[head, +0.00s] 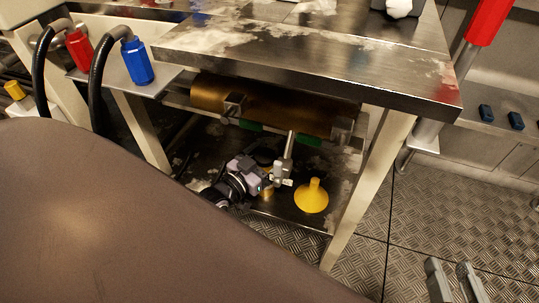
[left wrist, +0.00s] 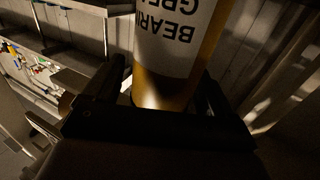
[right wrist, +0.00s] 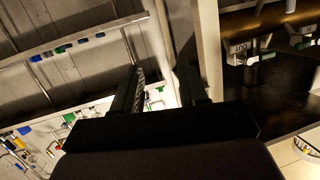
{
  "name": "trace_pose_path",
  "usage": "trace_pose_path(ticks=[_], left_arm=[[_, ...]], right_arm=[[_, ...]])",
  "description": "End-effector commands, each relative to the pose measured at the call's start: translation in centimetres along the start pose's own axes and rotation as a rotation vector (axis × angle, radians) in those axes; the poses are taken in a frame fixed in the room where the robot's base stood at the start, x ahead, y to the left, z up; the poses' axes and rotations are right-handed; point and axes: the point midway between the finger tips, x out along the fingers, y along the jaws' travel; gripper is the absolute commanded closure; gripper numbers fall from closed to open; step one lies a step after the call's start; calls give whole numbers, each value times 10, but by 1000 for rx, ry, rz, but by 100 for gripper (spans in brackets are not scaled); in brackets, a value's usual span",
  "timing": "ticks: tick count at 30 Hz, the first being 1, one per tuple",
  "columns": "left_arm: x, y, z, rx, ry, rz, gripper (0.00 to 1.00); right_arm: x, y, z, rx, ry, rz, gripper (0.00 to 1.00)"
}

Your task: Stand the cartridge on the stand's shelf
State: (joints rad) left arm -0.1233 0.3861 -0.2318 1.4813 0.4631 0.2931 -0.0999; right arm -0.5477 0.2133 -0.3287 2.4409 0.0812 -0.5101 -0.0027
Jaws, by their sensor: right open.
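The cartridge (left wrist: 178,40) is an amber cylinder with a white label, whose lettering is upside down in the left wrist view. My left gripper (left wrist: 160,95) is shut on it, with one finger on either side.
A stand leg (head: 365,190) borders the shelf's right side. The chequered floor (head: 430,215) right of it looks clear.

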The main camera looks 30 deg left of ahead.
Motion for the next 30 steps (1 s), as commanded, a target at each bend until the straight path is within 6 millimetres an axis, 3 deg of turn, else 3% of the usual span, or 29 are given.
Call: trace_pose_path(ticks=[7, 21, 30], left_arm=[[-12, 0, -3, -1, -3, 0, 15], [-99, 0, -4, 0, -4, -1, 15], [-120, 0, -3, 0, 0, 0, 15]], right_arm=[[-1, -2, -4, 18, -11, -10, 57], [14, -15, -4, 159, -95, -65, 57], [16, -19, -2, 188, -114, -79, 57]])
